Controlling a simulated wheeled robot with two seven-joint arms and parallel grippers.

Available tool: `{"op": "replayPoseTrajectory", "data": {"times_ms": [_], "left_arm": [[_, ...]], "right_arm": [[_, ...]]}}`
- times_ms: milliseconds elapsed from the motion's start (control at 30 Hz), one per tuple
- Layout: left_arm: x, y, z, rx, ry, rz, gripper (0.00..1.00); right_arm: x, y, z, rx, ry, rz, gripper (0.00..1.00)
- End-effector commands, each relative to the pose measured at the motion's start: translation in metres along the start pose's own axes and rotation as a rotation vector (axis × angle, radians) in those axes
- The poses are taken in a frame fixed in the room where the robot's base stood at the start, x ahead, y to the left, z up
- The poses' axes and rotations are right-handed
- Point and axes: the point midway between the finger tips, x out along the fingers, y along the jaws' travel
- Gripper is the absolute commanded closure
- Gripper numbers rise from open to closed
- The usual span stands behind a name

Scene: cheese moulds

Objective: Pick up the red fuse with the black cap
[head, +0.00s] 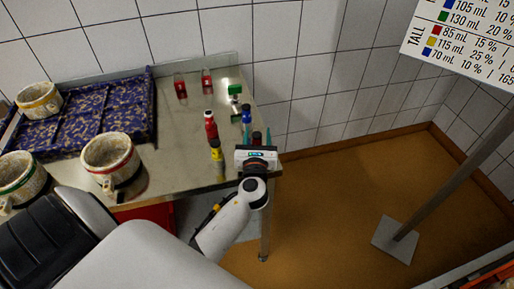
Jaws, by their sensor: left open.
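A small dark-red fuse with a dark, black-looking cap (257,137) stands near the right end of the metal table. My left gripper (254,133) is open, and its teal fingertips appear on either side of this fuse. The gripper body hides the fuse's lower part; I cannot tell whether the fingers touch it. A yellow fuse (216,153) stands just in front of that one. A blue fuse with a dark cap (246,115) stands behind my gripper. My right gripper is not in view.
Two red pieces (181,88) and a green-topped piece (234,89) are at the back of the table (175,150). A purple patterned tray (85,125) and several ringed moulds (108,155) are on the left. A sign (465,38) on a pole stands right.

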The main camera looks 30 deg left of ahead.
Motion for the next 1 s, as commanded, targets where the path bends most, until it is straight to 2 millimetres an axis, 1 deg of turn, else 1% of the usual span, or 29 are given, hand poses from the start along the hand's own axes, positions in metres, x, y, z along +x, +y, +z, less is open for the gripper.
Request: {"op": "replayPoseTrajectory", "data": {"times_ms": [200, 267, 400, 500, 667, 767, 867, 1000], "left_arm": [[0.001, 0.0, 0.001, 0.0, -0.001, 0.0, 0.53], [0.0, 0.0, 0.001, 0.0, -0.001, 0.0, 0.62], [0.0, 0.0, 0.001, -0.001, -0.001, 0.0, 0.85], [0.0, 0.0, 0.001, -0.001, -0.001, 0.0, 1.0], [0.0, 0.0, 0.001, -0.001, -0.001, 0.0, 1.0], [0.0, 0.0, -0.003, -0.002, 0.0, 0.0, 1.0], [0.0, 0.0, -0.017, -0.003, 0.002, -0.001, 1.0], [0.0, 0.0, -0.046, -0.004, 0.003, 0.0, 1.0]], "right_arm": [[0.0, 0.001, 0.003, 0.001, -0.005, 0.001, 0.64], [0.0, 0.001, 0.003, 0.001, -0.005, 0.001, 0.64], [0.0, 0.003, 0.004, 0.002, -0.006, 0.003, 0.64], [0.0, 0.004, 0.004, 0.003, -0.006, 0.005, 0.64], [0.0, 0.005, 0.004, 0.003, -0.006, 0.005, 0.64], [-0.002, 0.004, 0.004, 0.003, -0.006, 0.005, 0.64], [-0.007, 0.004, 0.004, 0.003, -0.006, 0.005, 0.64], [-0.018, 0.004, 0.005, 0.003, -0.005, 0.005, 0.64]]}}
